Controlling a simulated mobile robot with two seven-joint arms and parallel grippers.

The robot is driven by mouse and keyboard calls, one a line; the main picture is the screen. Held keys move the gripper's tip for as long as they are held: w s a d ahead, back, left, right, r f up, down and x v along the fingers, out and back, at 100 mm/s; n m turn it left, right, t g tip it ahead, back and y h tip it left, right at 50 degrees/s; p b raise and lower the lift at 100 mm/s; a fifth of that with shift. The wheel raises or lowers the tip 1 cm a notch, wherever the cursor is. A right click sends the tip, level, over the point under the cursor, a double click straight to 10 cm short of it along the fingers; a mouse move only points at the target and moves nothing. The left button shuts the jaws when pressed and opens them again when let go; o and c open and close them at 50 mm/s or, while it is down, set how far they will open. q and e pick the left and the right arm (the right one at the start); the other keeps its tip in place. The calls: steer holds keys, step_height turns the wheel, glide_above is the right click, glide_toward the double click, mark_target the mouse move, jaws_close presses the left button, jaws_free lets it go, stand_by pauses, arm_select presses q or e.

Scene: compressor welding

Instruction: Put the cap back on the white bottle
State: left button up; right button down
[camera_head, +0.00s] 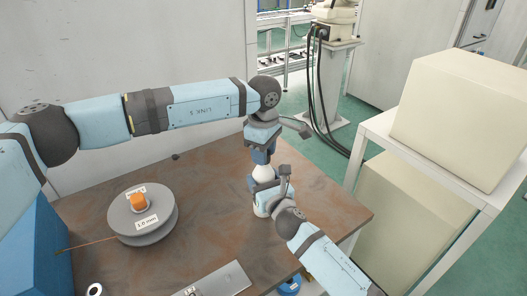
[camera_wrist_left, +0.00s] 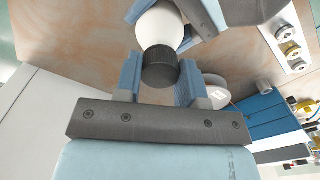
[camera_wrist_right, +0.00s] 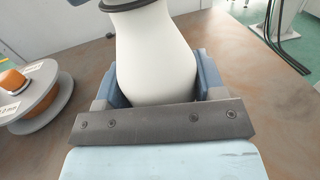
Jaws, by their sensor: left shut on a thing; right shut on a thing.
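The white bottle (camera_head: 264,173) stands upright near the table's right side; its body fills the right wrist view (camera_wrist_right: 153,60). My right gripper (camera_head: 268,190) is shut around the bottle's body from the front, with a finger on each side in the right wrist view (camera_wrist_right: 160,85). The black cap (camera_wrist_left: 161,67) is in my left gripper (camera_wrist_left: 158,78), which is shut on it above the bottle (camera_wrist_left: 160,28). The cap lines up with the bottle's top and looks against it. I cannot tell whether it is seated. In the head view my left gripper (camera_head: 261,155) hides the cap.
A grey wire spool (camera_head: 143,222) with an orange hub lies on the brown table (camera_head: 215,190) at left. A metal plate (camera_head: 218,281) and a small white ring (camera_head: 94,289) lie at the front. A white shelf with large cream boxes (camera_head: 461,105) stands at right.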

arm_select(q)
steer(key=m, duration=0.5)
steer(key=shift+m, duration=0.3)
steer(key=o, duration=1)
steer(key=shift+r, duration=0.1)
steer(key=shift+r, duration=2.15)
steer(key=shift+c, duration=0.4)
